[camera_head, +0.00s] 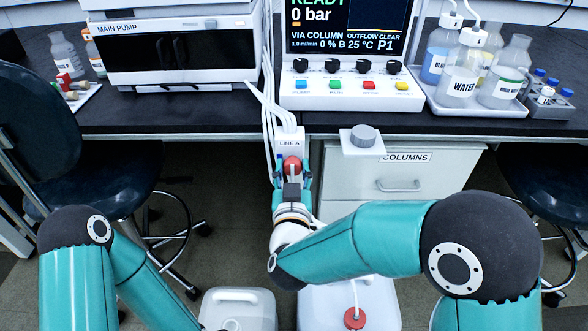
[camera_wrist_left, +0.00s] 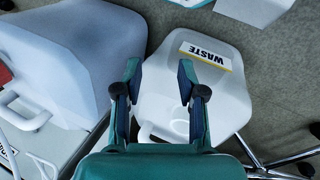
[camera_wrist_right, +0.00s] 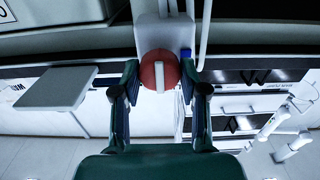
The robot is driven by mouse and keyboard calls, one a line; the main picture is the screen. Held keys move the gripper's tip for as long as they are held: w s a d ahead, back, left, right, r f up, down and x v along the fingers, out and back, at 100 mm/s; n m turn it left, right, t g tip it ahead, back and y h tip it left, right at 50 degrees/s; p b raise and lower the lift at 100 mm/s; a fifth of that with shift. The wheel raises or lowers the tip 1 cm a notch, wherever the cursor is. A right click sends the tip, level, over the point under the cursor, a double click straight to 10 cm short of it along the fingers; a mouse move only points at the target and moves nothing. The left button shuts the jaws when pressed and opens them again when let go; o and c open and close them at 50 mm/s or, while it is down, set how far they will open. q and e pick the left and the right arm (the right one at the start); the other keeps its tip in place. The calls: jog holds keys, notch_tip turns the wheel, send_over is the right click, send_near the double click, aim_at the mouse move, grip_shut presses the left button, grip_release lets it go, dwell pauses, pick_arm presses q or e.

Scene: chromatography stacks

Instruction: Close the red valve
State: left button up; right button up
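The red valve (camera_head: 291,163) is a round red knob with a pale bar across its face, on the front of the white LINE A block (camera_head: 289,143). In the right wrist view the knob (camera_wrist_right: 150,72) sits between the fingertips, its bar upright along the fingers. My right gripper (camera_head: 292,182) is open, one finger on each side of the knob; a small gap seems to show, but I cannot tell whether either finger touches. My left gripper (camera_wrist_left: 158,82) is open and empty above the WASTE canister (camera_wrist_left: 225,85).
White tubes (camera_head: 268,90) run down to the block. A small white shelf with a grey knob (camera_head: 363,137) juts out on the right, above the COLUMNS drawer (camera_head: 405,180). A bottle tray (camera_head: 440,107) stands on the bench. Stools flank both sides.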

jog(key=shift+c, duration=1.2)
jog(key=shift+d, duration=0.2)
jog(key=shift+c, duration=0.2)
jog(key=shift+a, duration=0.1)
jog(key=shift+f+m+b, duration=0.2)
jog(key=shift+m+b, duration=0.8)
jog(key=shift+b, duration=0.25)
jog(key=m+b, duration=0.8)
jog(key=b, duration=0.1)
jog(key=shift+f+m, duration=0.15)
jog(key=shift+m, duration=0.25)
jog(key=m+b, duration=0.1)
jog(key=m, duration=0.1)
jog(key=shift+m+b, duration=0.3)
jog(key=shift+b, duration=0.05)
jog(key=shift+d+m, duration=0.2)
jog(key=shift+m, duration=2.1)
jog(key=shift+f, duration=0.1)
